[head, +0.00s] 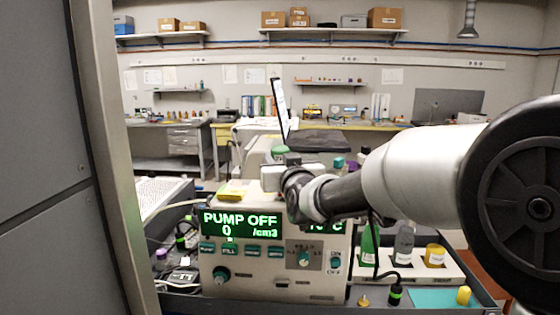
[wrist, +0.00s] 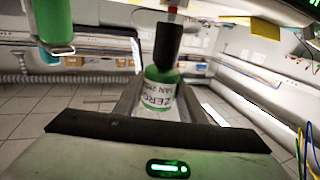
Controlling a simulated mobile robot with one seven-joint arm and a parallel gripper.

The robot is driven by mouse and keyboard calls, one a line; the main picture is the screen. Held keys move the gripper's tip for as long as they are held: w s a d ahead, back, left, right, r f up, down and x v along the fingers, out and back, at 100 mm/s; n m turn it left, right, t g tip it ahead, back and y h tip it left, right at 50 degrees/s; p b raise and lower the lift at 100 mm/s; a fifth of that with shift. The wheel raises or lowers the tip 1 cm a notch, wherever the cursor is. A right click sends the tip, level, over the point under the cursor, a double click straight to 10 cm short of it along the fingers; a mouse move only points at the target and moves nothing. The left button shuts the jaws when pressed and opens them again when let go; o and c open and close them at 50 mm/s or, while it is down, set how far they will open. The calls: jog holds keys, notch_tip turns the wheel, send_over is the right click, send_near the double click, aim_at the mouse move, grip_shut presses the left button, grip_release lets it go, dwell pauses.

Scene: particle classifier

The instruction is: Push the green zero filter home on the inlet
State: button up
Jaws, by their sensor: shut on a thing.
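The zero filter (wrist: 160,92) is a green cylinder with a white label reading ZERO and a black sleeve at its far end. In the wrist view my gripper (wrist: 160,102) is shut on it, one finger on each side. The inlet (wrist: 172,10), with a red and white end, lies just beyond the black sleeve, roughly in line with it. I cannot tell whether the sleeve touches it or is on it. In the head view my gripper (head: 272,178) is above the instrument (head: 262,268), whose display reads PUMP OFF and 0 /cm3; my wrist hides the inlet.
Another green cylinder (wrist: 52,22) is at the upper left of the wrist view. A yellow pad (head: 233,191) lies on the instrument's left top. A rack (head: 437,272) with bottles stands to the right. A dark tilted panel (head: 281,107) rises behind my gripper.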

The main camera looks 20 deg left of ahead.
jog(key=shift+f, duration=0.35)
jog(key=shift+f+b, duration=0.35)
jog(key=shift+b, duration=0.2)
jog(key=shift+f, duration=0.2)
jog(key=o, duration=1.1)
jog(key=shift+r, duration=0.1)
jog(key=shift+o, duration=0.2)
jog(key=v, duration=1.7)
jog(key=shift+s, duration=0.2)
jog(key=shift+d, duration=0.15)
